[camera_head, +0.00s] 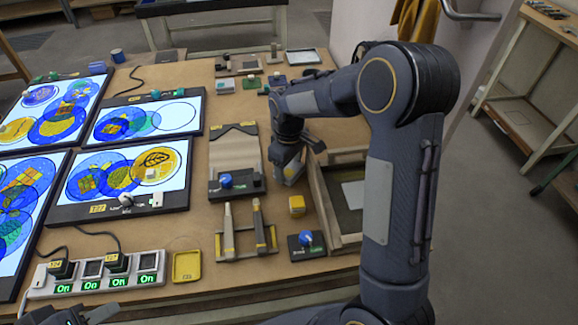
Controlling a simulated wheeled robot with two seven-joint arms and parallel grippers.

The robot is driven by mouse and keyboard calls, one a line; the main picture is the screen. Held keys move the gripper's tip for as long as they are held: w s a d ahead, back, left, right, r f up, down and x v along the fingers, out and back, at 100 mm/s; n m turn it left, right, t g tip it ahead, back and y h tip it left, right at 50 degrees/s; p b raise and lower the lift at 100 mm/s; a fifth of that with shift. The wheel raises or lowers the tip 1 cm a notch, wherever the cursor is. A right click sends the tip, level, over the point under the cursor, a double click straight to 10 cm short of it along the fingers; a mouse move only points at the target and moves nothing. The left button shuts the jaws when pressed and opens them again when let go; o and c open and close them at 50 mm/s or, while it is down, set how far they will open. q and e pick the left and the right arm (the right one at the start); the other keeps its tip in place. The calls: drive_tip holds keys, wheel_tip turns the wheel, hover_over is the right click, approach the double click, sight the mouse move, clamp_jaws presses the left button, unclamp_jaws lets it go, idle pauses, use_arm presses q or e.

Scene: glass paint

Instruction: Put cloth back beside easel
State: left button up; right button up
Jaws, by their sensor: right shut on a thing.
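My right gripper (286,156) points down over the middle of the table, shut on a small grey item (291,174). The fingers hide much of this item, and I cannot tell whether it is the cloth. A tan sloped board (235,152) with a dark base, possibly the easel, stands just left of the gripper. A yellow cloth (416,20) hangs at the back right, beyond the table. My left gripper (88,316) shows only partly at the bottom left edge, and its opening is unclear.
A wooden tray (326,212) lies right of the gripper, near a yellow block (297,205) and a blue-knobbed box (306,243). Lit panels (120,178) with painted discs fill the left. A power strip (92,283) and yellow dish (187,266) lie in front.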

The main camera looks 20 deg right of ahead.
drive_tip(key=shift+f, duration=0.35)
drive_tip(key=shift+f, duration=0.15)
drive_tip(key=o, duration=0.9)
